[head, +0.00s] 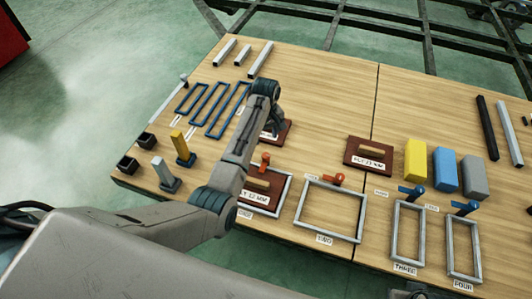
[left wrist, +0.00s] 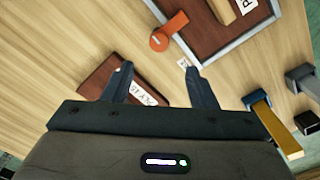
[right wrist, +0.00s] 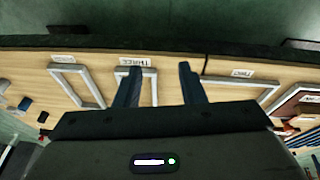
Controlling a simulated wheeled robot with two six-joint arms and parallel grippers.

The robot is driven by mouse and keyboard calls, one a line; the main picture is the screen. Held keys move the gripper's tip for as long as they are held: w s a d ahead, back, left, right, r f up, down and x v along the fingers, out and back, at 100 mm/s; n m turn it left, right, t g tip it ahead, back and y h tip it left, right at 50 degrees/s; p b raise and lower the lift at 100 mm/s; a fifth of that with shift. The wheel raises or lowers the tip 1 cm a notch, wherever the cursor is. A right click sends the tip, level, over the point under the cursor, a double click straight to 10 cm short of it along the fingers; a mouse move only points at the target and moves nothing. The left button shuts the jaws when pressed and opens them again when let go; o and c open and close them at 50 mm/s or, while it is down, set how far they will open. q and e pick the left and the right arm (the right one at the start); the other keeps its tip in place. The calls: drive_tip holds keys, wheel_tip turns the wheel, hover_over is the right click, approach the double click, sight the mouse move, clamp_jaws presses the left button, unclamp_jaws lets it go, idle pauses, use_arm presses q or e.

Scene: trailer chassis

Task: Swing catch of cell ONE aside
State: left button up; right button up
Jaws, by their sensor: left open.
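Cell ONE (head: 287,193) is a grey frame with a dark red plate (head: 268,200) and its wooden handle inside; my arm hides its left part. Its orange-red catch (head: 265,158) stands at the frame's far edge. In the left wrist view the catch (left wrist: 160,42) has a round pivot outside the frame and a short lever reaching to the frame's edge. My left gripper (head: 277,124) is above the table beyond the catch, open and empty. Its fingertips (left wrist: 156,68) are apart from the catch. My right gripper (right wrist: 160,68) is open and empty at the table's near edge.
Cell TWO (head: 333,237) is an empty frame with a red catch (head: 335,179). Cells THREE (head: 396,235) and FOUR (head: 450,245) have blue catches. Another dark red plate (left wrist: 112,72) lies under the left gripper. Yellow (head: 416,158), blue and grey blocks stand right.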

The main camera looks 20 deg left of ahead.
sight(266, 155)
use_arm(q)
wheel_tip(266, 155, down, 9)
drive_tip(key=shift+f+b, duration=0.1)
drive_tip(key=shift+b, duration=0.75)
drive_tip(key=shift+w+f, duration=0.1)
drive_tip(key=shift+f, duration=0.6)
use_arm(e)
drive_tip(key=shift+s+a+r+t, duration=0.1)
drive_tip(key=shift+a+r+t, duration=0.2)
drive_tip(key=shift+r, duration=0.3)
drive_tip(key=shift+a+r+t, duration=0.25)
drive_tip(key=shift+r+t, duration=0.05)
drive_tip(key=shift+r, duration=0.25)
use_arm(q)
drive_tip(key=shift+c, duration=0.4)
